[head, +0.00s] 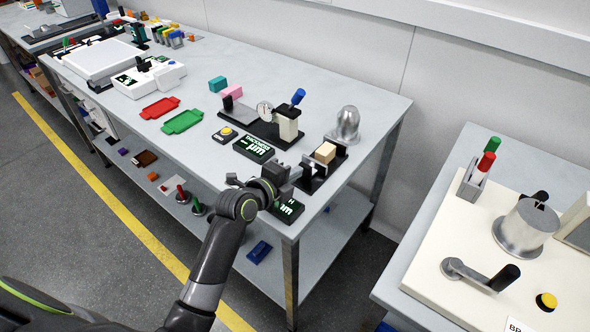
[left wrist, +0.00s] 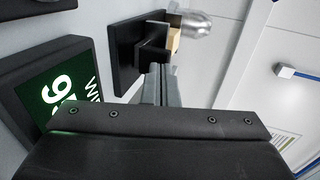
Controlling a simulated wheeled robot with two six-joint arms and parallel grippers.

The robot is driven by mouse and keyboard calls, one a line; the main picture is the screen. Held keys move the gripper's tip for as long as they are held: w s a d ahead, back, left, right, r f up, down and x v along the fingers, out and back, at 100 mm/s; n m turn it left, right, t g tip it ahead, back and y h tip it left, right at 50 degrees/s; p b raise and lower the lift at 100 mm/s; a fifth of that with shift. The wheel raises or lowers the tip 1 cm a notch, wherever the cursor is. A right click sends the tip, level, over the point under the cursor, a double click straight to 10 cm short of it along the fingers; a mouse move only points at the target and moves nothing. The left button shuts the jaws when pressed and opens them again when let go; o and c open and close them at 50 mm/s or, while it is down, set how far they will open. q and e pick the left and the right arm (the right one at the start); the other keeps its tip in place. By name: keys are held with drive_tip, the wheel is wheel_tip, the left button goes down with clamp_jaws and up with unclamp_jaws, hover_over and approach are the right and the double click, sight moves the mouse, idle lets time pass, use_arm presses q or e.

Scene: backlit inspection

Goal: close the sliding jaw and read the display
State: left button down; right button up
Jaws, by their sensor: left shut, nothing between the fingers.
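A black measuring fixture (head: 316,183) stands near the table's right end, with a tan block (head: 325,152) on it. In the left wrist view the tan block (left wrist: 174,40) shows behind a dark upright jaw (left wrist: 152,48). My left gripper (head: 300,172) is shut and empty, its fingertips (left wrist: 160,76) close to that jaw; I cannot tell if they touch. In the left wrist view the display (left wrist: 68,98) shows part of "WI" and a 9; the rest is cut off. My right gripper is not in view.
Red (head: 160,107) and green (head: 183,122) trays lie farther left.

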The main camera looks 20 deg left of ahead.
sight(306, 164)
use_arm(q)
drive_tip(key=shift+w+d, duration=0.1)
drive_tip(key=shift+w, duration=0.15)
drive_tip(key=w+b, duration=0.1)
drive_tip(key=w+d, duration=0.1)
drive_tip(key=w, duration=0.1)
drive_tip(key=shift+d+f+b, duration=0.1)
drive_tip(key=shift+b, duration=0.3)
drive_tip(key=shift+w+d, duration=0.15)
drive_tip(key=shift+w, duration=0.35)
